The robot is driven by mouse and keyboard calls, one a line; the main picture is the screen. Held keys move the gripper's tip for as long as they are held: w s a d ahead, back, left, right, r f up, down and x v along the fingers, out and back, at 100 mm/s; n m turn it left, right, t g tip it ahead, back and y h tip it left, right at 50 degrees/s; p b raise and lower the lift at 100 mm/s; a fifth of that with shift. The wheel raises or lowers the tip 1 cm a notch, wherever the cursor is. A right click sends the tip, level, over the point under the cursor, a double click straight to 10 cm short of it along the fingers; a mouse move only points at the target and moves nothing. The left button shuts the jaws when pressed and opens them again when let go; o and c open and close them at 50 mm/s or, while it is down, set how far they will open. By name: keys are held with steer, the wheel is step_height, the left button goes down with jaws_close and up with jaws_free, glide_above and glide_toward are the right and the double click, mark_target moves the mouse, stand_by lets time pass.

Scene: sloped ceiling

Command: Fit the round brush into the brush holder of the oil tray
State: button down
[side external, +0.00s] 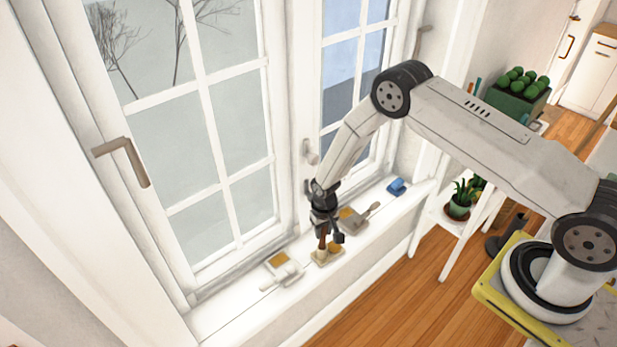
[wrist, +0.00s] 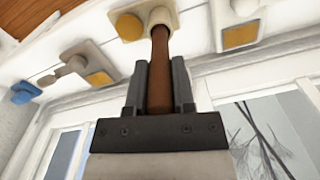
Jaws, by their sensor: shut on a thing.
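My gripper (side external: 327,233) is shut on the brown handle of the round brush (wrist: 160,60), above the window sill. That end is at a small cream tray (wrist: 130,12) with a round yellow pool of oil, which I take for the oil tray. In the side view the brush (side external: 322,242) points down at this tray (side external: 328,259), roughly upright. I cannot tell whether the brush end is inside the holder or just above it.
On the sill, a tray with a square yellow pad (side external: 283,266) lies to the left. Another yellow-padded piece with a grey handled tool (side external: 355,219) lies to the right. A blue block (side external: 397,187) is farther right. The window frame stands close behind my gripper.

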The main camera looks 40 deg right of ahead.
steer(key=shift+f, duration=0.15)
steer(key=shift+c, duration=2.3)
jaws_free()
step_height(320, 180, up, 12)
steer(key=shift+f, duration=0.1)
steer(key=shift+r, duration=0.25)
